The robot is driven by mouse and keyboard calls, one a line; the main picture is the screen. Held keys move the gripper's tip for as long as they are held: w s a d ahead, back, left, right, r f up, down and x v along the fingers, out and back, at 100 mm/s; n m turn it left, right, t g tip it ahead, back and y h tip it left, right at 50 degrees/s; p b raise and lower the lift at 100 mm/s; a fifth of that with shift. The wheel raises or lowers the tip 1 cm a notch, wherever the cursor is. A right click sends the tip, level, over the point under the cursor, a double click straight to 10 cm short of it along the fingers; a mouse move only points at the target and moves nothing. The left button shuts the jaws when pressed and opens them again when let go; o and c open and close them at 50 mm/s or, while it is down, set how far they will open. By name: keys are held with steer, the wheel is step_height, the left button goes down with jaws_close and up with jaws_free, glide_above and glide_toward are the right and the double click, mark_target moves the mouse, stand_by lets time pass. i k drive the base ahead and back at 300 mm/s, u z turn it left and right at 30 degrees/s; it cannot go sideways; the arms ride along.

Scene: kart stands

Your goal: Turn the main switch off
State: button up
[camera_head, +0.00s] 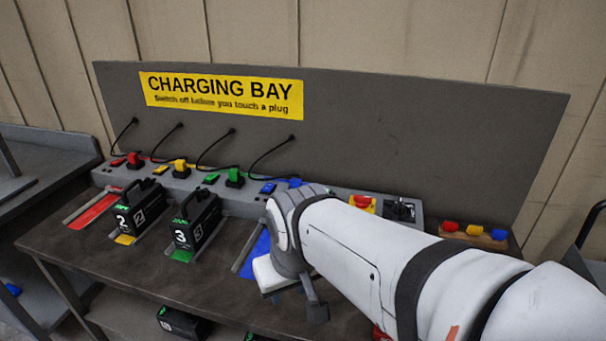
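A grey socket strip (240,202) runs along the back of the bench. Near its right end are a yellow and red switch-like part (362,204) and a dark part (400,211), both partly hidden behind my arm. I cannot tell for sure which is the main switch, or its position. My gripper (292,293) hangs over the front of the bench near a blue strip, left of and nearer than those parts. It appears apart from them. Its fingertips are small and partly hidden, so its opening is unclear.
Black battery packs, numbered 2 (132,212) and 3 (195,221), stand on the bench (95,245). Red, yellow and green plugs with cables sit in the strip. A wooden block (472,236) with coloured pieces is at the right. A grey back panel (420,140) rises behind.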

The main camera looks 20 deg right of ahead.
mark_target(362, 202)
steer(key=z, duration=2.1)
steer(key=k, duration=1.05)
steer(key=u, duration=0.65)
steer(key=i, duration=1)
steer(key=u, duration=0.1)
